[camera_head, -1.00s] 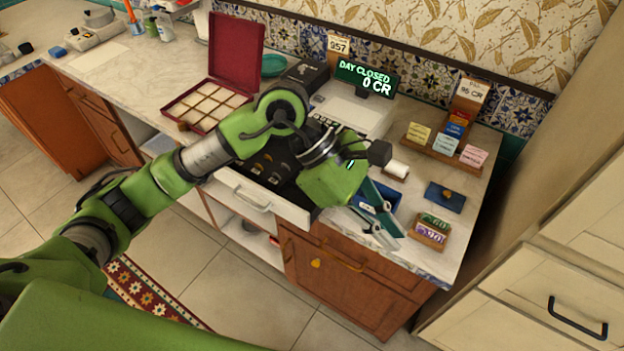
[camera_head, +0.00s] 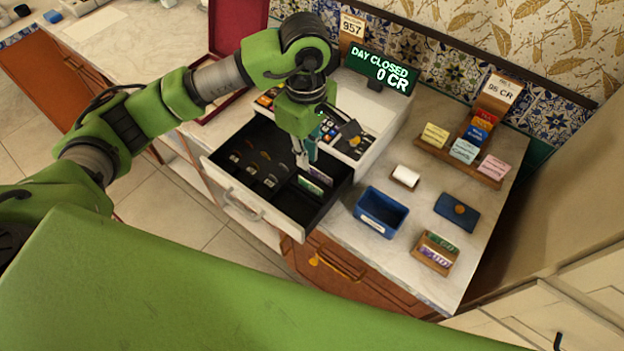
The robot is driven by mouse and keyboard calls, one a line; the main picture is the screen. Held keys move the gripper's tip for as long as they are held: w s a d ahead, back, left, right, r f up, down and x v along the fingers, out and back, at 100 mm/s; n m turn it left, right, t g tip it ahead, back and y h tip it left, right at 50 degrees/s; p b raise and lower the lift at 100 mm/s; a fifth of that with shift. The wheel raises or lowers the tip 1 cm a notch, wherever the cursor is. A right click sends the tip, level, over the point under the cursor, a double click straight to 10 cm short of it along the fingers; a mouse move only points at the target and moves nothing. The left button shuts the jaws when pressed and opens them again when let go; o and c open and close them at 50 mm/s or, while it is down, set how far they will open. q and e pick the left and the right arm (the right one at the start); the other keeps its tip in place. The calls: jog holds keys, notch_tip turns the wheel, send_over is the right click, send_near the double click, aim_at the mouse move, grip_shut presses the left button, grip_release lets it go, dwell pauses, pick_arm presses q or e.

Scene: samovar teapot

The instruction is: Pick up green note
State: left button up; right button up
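The left gripper (camera_head: 305,162) points down into the open cash drawer (camera_head: 226,183), its fingertips just above the note compartments at the drawer's right side. A green note (camera_head: 311,184) lies in the compartment near the fingertips, and a pale purple one (camera_head: 320,173) lies behind it. The fingers look close together, seen nearly edge-on, so whether they are open or shut is unclear. I see no note held between them. More green and purple notes stand in a small wooden holder (camera_head: 425,260) on the counter at right. The right gripper is out of view.
The cash register (camera_head: 379,122) stands behind the drawer, its display reading DAY CLOSED 0 CR. A blue bin (camera_head: 366,220), a paper roll (camera_head: 406,175) and a dark blue wallet (camera_head: 456,212) stand right of it. A wooden card rack (camera_head: 440,157) is farther back.

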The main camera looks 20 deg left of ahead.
pick_arm(q)
send_over(310, 183)
jog(key=f, duration=0.4)
jog(key=shift+w+a+p, duration=0.1)
jog(key=shift+a+p, duration=0.25)
jog(key=shift+p, duration=0.05)
jog(key=shift+w+f, duration=0.1)
jog(key=shift+f, duration=0.25)
jog(key=shift+s+d+f+p, duration=0.25)
jog(key=shift+f+p, duration=0.35)
jog(key=shift+p, duration=0.2)
notch_tip(310, 183, down, 3)
jog(key=shift+d+f+p, duration=0.15)
jog(key=shift+f+p, duration=0.05)
jog(key=shift+p, duration=0.55)
jog(key=shift+f, duration=0.25)
grip_shut()
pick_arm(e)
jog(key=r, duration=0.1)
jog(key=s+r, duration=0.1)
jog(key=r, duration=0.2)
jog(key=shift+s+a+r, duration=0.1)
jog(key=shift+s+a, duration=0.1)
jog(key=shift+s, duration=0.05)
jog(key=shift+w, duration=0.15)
